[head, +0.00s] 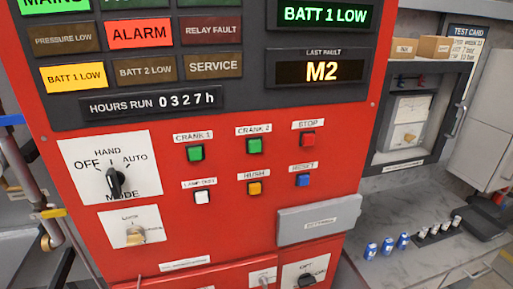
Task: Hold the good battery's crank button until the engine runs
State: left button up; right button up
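A red control panel (230,225) fills most of the head view. The green CRANK 1 button (195,153) sits left of the green CRANK 2 button (254,146); nothing touches either. The BATT 1 LOW lamp (74,76) is lit yellow, and the BATT 2 LOW lamp (145,69) is dark. A display (324,15) reads BATT 1 LOW in green. The last fault display (320,71) reads M2. The black mode knob (115,183) is below OFF, HAND and AUTO; its exact setting is hard to tell. Neither gripper shows.
The red STOP button (308,140) is right of CRANK 2. White, yellow HUSH (254,188) and blue RESET (303,180) buttons sit below. The ALARM lamp (139,33) is lit red. A grey counter (400,262) at right holds several small blue cans.

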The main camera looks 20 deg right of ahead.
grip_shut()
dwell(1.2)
